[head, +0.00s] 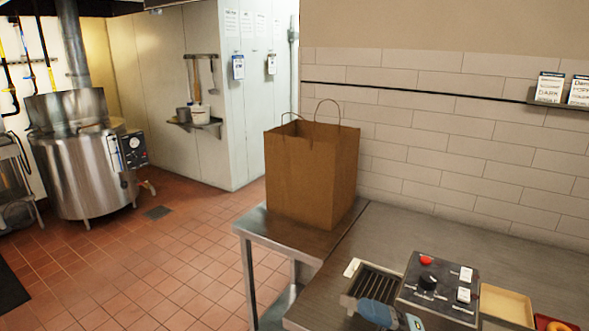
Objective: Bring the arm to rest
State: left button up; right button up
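Neither of my grippers can be made out in the head view. A brown paper bag (312,172) with two thin handles stands upright on the steel side table (290,238). A blue-grey object (377,313) shows at the bottom edge, cut off by the frame, and I cannot tell what it is.
A steel counter (440,236) runs along the tiled wall. On it are a black control box (440,287) with a red button, a slotted tray (377,282) and a tan tray (506,305). A large steel kettle (85,172) stands at the left. The red tile floor (150,255) is open.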

jog(key=s+d+f+m+t+h+p, duration=0.1)
jog(key=d+f+m+t+h, duration=0.4)
jog(key=f+m+h, duration=0.55)
jog(key=s+d+f+m+t+h+p, duration=0.15)
jog(key=f+m+t+h, duration=0.45)
jog(key=m, duration=0.7)
jog(key=s+d+f+m+g+h, duration=0.3)
jog(key=s+f+m+g, duration=0.2)
jog(key=s+f, duration=0.6)
notch_tip(320, 180, down, 3)
jog(key=shift+s+f, duration=0.1)
jog(key=shift+s, duration=0.05)
